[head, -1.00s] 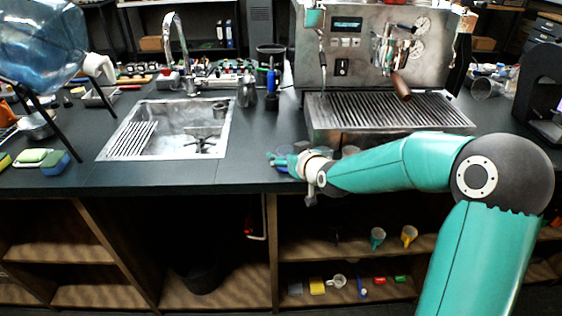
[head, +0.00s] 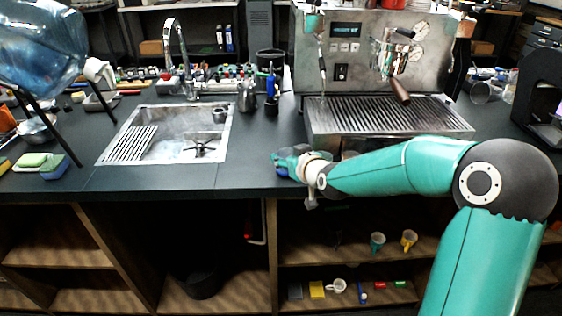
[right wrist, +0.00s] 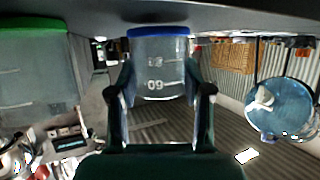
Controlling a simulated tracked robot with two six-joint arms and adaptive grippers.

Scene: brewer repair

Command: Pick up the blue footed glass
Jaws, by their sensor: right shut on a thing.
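The blue footed glass (right wrist: 160,72) is a clear glass with printed marks and a blue foot, upside down in the right wrist view. My right gripper (right wrist: 160,100) is shut on it, with one finger on each side of the glass wall. In the head view my right gripper (head: 284,163) is at the counter's front edge, left of the espresso machine, and largely hides the glass. I cannot tell whether the foot touches the counter. My left gripper is not in view.
A green-footed glass (right wrist: 35,75) stands close beside the held glass in the right wrist view. The espresso machine (head: 375,60) with its drip tray is just behind my right arm. A sink (head: 170,135) lies to the left. The counter between sink and gripper (head: 250,165) is clear.

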